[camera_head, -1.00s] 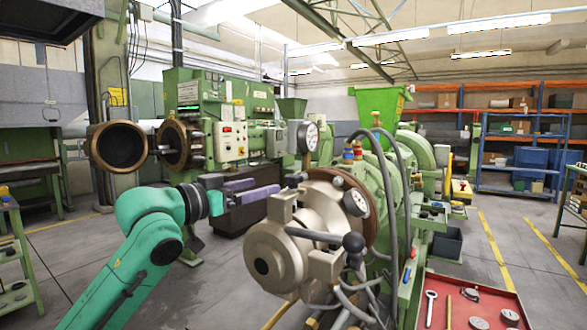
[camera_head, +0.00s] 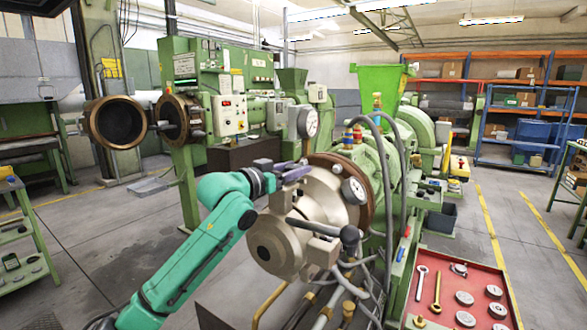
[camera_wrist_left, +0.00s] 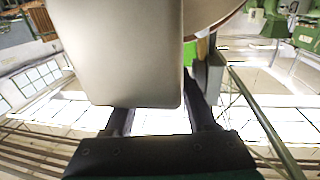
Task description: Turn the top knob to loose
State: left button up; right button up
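The top knob (camera_head: 283,201) is a beige block on the upper rim of the round metal extruder head (camera_head: 296,240). My left gripper (camera_head: 294,172), with purple fingers, is at the knob's upper end and covers part of it in the head view. In the left wrist view a large beige block (camera_wrist_left: 118,55), which looks like the knob, hides part of one finger. The two dark fingers of my left gripper (camera_wrist_left: 160,120) stand apart with a bright gap between them. I cannot tell whether they touch the knob. My right gripper is not in view.
A red tray (camera_head: 462,260) holding a wrench and round parts stands at lower right. Open floor (camera_head: 100,235) lies at left.

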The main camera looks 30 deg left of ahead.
pick_arm(q)
jog(key=c, duration=0.4)
jog(key=shift+d+f+n+t+y, duration=0.15)
jog(key=shift+n+t+y, duration=0.15)
jog(key=shift+n+y, duration=1.25)
jog(key=shift+a+n+y, duration=0.2)
jog(key=shift+n+y, duration=0.55)
jog(key=shift+y, duration=1.3)
jog(key=o, duration=1.4)
